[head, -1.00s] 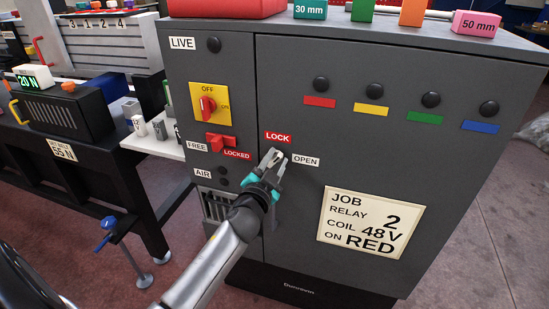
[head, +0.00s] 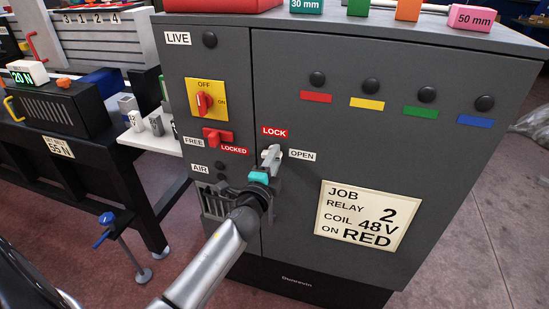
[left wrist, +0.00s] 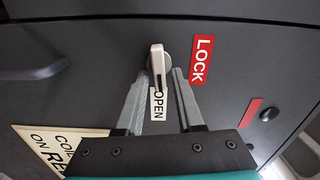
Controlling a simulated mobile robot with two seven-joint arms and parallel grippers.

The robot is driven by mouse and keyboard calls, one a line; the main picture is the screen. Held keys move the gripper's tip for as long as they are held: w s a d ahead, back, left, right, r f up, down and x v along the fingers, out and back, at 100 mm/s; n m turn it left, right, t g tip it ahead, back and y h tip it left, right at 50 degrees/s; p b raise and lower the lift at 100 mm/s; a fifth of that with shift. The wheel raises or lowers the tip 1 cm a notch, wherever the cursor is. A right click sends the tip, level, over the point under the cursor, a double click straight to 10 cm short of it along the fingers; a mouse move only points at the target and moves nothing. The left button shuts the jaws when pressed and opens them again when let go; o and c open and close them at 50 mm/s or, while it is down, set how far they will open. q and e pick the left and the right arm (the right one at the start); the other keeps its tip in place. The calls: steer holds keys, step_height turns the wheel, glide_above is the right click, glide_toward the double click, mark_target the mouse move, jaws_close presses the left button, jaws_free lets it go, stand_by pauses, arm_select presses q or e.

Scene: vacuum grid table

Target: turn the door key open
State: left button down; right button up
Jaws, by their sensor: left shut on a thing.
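The pale door key (head: 272,153) sits in the front of the dark grey cabinet, below the red LOCK label (head: 274,132) and left of the white OPEN label (head: 302,154). In the left wrist view the key (left wrist: 157,64) stands out from its round base, its long side running toward the OPEN label (left wrist: 159,104). My left gripper (head: 268,164) is at the key, shut on it. In the left wrist view its grey fingers (left wrist: 161,76) lie on either side of the key; their exact contact is unclear. My right gripper is not in view.
A yellow-backed red rotary switch (head: 206,101) and a red FREE/LOCKED switch (head: 217,137) are left of the key. A black handle (left wrist: 37,69) shows in the left wrist view. The job sign (head: 368,215) is at lower right. A workbench (head: 90,160) stands left.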

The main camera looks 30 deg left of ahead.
arm_select(q)
steer(key=shift+m, duration=0.5)
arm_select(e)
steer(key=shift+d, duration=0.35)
arm_select(q)
steer(key=c, duration=0.8)
jaws_free()
steer(key=shift+c, duration=0.2)
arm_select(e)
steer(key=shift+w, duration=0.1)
arm_select(q)
steer(key=shift+s, duration=0.15)
steer(key=v, duration=1.5)
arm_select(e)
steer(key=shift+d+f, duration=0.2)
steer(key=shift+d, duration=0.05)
arm_select(q)
steer(key=shift+a+f, duration=0.1)
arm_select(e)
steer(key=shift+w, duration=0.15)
